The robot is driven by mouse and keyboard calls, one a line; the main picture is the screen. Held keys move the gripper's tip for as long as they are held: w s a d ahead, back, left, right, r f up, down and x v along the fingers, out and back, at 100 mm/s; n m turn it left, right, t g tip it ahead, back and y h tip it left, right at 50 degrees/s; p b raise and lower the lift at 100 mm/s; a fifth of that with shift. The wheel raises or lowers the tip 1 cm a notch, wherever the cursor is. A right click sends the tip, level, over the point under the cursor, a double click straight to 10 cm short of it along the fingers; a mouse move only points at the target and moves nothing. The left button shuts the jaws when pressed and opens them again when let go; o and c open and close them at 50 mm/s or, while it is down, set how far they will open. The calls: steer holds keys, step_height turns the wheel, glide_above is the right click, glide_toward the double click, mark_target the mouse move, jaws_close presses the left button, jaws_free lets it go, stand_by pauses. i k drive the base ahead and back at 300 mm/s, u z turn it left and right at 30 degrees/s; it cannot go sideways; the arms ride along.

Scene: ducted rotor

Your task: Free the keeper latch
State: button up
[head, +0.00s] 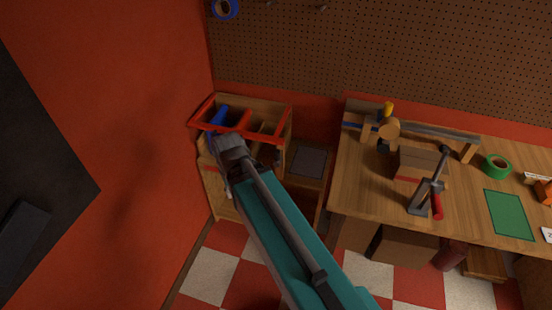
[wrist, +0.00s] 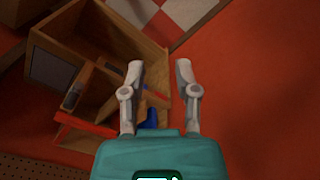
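I cannot tell for certain which part is the keeper latch. A wooden box-like unit (head: 222,197) stands in the corner, with a red frame (head: 283,128) across its top and a blue part (head: 218,118) at its upper left. In the wrist view the wooden unit (wrist: 140,42), the red frame (wrist: 88,125) and the blue part (wrist: 152,118) lie beyond the fingers. My gripper (head: 232,143) is over the front of the unit, close to the frame and blue part in the picture. It is open and empty in the wrist view (wrist: 159,70). My arm hides part of the unit.
A workbench (head: 370,190) stands to the right, holding a clamp with a red handle (head: 437,206), a wooden block (head: 418,162) and green tape (head: 497,166). A red wall (head: 130,90) is close on the left, a pegboard (head: 290,50) behind. Checkered floor (head: 212,270) shows below.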

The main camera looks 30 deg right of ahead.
mark_target(278, 158)
steer(key=u, duration=0.35)
steer(key=k, duration=1.3)
steer(key=z, duration=0.7)
steer(key=i, duration=0.95)
